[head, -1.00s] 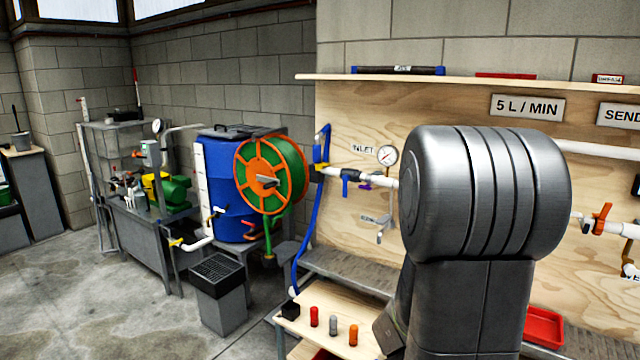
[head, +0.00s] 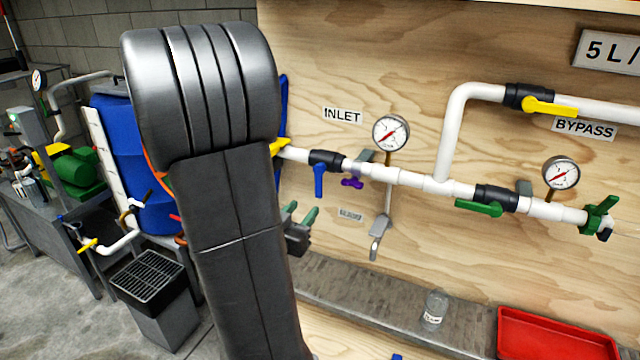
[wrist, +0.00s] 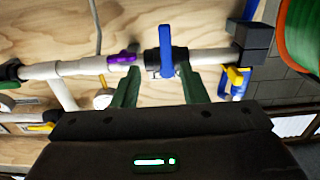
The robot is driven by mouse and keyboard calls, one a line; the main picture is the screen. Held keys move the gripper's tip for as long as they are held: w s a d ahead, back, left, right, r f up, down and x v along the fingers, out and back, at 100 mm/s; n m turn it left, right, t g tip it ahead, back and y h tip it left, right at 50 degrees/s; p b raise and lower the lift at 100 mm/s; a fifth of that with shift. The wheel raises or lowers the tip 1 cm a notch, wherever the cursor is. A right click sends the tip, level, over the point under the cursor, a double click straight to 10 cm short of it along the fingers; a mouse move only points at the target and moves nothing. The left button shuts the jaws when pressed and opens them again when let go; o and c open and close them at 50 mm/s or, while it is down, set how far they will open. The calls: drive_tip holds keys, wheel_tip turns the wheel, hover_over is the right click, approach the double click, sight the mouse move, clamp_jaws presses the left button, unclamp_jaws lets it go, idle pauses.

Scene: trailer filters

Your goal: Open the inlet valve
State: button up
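The inlet valve (head: 325,159) is a black body on the white pipe under the INLET sign (head: 342,116). Its blue lever (head: 319,182) hangs straight down, across the pipe. My gripper (head: 300,213) has green fingers and is below and a little left of the lever in the head view, apart from it. In the wrist view the lever (wrist: 166,48) stands crosswise to the pipe, beyond and between the spread fingers of my gripper (wrist: 161,74). The fingers are open with nothing between their tips. My arm hides part of the pipe's left end in the head view.
A purple handle (head: 352,183) and a pressure gauge (head: 390,133) sit just right of the valve. A grey tap (head: 376,246) hangs below. A green-lever valve (head: 480,208) and yellow bypass lever (head: 550,107) are further right. A bottle (head: 434,310) and red tray (head: 555,335) stand below.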

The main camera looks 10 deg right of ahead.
sight(318, 188)
drive_tip(key=x, duration=0.4)
drive_tip(key=p+x, duration=0.1)
drive_tip(key=x, duration=0.8)
drive_tip(key=shift+w+a, duration=0.2)
drive_tip(key=shift+a, duration=0.15)
clamp_jaws()
